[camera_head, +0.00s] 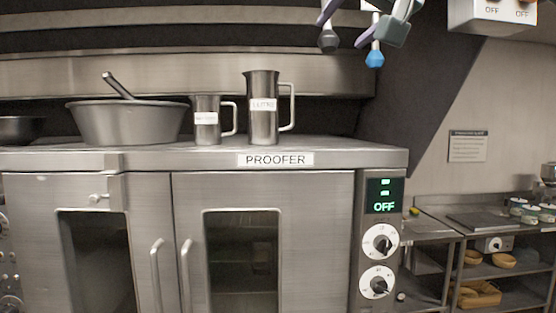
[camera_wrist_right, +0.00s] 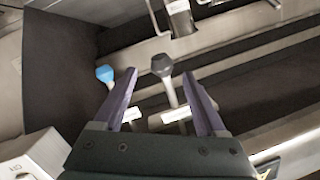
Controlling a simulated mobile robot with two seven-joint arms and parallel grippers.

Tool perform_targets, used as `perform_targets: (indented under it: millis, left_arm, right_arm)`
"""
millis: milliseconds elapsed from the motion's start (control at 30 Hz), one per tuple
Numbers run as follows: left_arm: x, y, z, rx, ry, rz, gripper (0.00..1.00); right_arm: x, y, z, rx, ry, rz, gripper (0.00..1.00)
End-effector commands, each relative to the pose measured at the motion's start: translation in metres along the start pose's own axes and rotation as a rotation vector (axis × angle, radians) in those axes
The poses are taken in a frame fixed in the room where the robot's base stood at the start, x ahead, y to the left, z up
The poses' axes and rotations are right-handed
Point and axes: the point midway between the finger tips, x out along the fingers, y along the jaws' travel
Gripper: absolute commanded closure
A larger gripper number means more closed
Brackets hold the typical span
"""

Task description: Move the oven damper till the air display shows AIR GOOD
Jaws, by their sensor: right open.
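Two hanging levers show at the top of the head view: one with a dark grey knob (camera_head: 328,40), one with a blue knob (camera_head: 375,56). My right gripper (camera_head: 343,33) is open beside them, its purple fingers apart. In the right wrist view, the grey knob (camera_wrist_right: 163,65) lies between the fingertips (camera_wrist_right: 160,76), and the blue knob (camera_wrist_right: 105,73) is outside the left finger. Contact cannot be told. White labels (camera_wrist_right: 176,115) by the levers are unreadable. I cannot tell which lever is the damper. No air display reading shows. My left gripper is out of view.
The proofer (camera_head: 195,158) stands below; its display (camera_head: 384,196) reads OFF. A large bowl (camera_head: 125,122) and two jugs (camera_head: 263,118) stand on it. A switch box (camera_head: 492,14) marked OFF is at upper right. Shelves with bread (camera_head: 480,296) stand at right.

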Motion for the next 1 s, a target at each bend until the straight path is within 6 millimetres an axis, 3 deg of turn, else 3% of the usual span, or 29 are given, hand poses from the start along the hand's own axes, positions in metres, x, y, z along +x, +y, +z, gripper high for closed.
perform_targets:
  millis: [67,167,333,467,600,700,833,1000]
  left_arm:
    - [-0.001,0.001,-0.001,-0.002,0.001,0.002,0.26]
    - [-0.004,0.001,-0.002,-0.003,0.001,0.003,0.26]
    - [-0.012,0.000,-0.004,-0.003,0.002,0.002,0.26]
    - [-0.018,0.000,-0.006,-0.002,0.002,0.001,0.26]
    - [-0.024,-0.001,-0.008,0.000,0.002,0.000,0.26]
    - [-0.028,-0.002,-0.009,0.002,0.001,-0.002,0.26]
    - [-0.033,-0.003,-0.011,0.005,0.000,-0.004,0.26]
    - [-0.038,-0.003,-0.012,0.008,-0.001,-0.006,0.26]
  right_arm:
    - [0.001,0.002,0.010,-0.006,-0.017,0.003,0.27]
    - [0.002,0.011,0.045,-0.033,-0.077,0.014,0.27]
    - [-0.013,0.041,0.150,-0.117,-0.260,0.047,0.27]
    - [-0.047,0.068,0.229,-0.179,-0.408,0.076,0.27]
    - [-0.100,0.098,0.300,-0.235,-0.568,0.115,0.27]
    - [-0.148,0.118,0.342,-0.272,-0.685,0.145,0.27]
    - [-0.217,0.142,0.382,-0.320,-0.839,0.190,0.27]
    - [-0.296,0.164,0.408,-0.376,-1.006,0.238,0.27]
